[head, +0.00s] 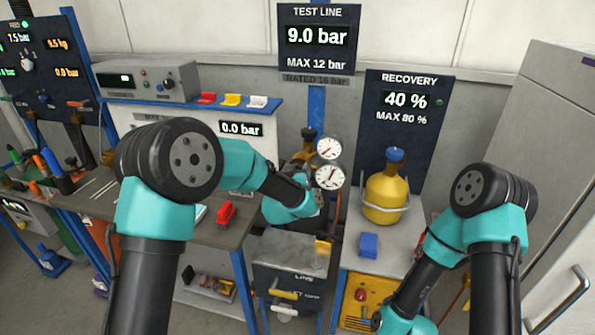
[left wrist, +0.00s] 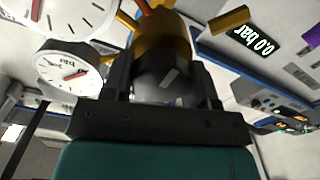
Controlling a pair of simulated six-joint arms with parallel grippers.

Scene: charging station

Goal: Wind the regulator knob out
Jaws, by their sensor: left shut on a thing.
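The regulator has a brass body (left wrist: 160,38) and two white dial gauges, seen in the head view as an upper gauge (head: 330,148) and a lower gauge (head: 330,177). Its dark knob (left wrist: 168,80) carries a pale mark and sits between the fingers of my left gripper (left wrist: 163,88) in the left wrist view. The left gripper is shut on the knob. In the head view my left wrist mostly hides the knob and fingers. My right arm reaches down at the lower right, and its gripper is out of view.
The TEST LINE display (head: 318,37) reads 9.0 bar, and the RECOVERY display (head: 408,98) reads 40 %. A yellow cylinder (head: 386,194) stands right of the regulator, with a blue block (head: 369,245) in front. A red clamp-like item (head: 227,213) lies on the left bench.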

